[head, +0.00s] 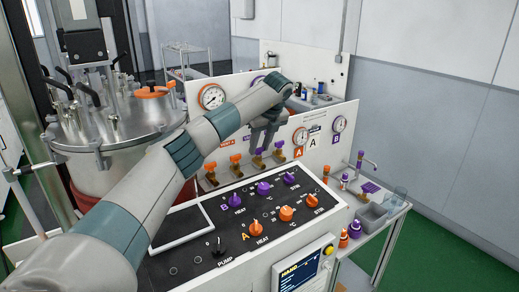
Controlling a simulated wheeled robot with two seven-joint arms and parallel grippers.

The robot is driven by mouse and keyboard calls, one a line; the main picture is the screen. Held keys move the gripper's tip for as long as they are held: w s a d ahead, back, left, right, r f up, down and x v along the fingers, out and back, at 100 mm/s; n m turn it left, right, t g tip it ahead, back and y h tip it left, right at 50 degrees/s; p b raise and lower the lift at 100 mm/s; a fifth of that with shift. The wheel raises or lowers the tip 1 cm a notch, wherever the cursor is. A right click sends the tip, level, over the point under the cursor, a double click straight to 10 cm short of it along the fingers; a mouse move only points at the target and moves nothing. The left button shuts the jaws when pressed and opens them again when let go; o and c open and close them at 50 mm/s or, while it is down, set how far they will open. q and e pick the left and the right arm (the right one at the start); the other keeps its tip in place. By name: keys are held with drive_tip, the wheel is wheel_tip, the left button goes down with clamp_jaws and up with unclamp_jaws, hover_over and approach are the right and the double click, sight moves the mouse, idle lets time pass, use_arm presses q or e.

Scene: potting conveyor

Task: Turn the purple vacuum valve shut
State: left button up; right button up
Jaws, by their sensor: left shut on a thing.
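A row of brass valves stands along the foot of the white gauge panel (318,125), behind the control console. A purple-handled valve (258,151) sits right under my left gripper (263,143). My left gripper points down and is shut on this purple handle; the fingers partly hide it, so its exact angle is unclear. Orange-handled valves (236,159) (210,167) stand to its left, and another valve (280,145) stands close to its right. My right gripper is not in view.
The black-topped console (235,232) with purple and orange knobs lies in front of the valves. A lidded steel vessel (115,125) stands at left. Pressure gauges (211,97) are on the panel. A side bench (385,215) with a small sink stands at right.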

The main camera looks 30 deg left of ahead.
use_arm(q)
drive_tip(key=shift+r+n, duration=0.1)
drive_tip(key=shift+n, duration=0.2)
drive_tip(key=o, duration=1)
drive_tip(key=shift+o, duration=0.2)
drive_tip(key=shift+d+r+b, duration=0.25)
drive_tip(key=shift+r+b, duration=0.15)
drive_tip(key=shift+r, duration=0.1)
drive_tip(key=b+v, duration=0.4)
drive_tip(key=v, duration=1.2)
drive_tip(key=shift+d+r, duration=0.15)
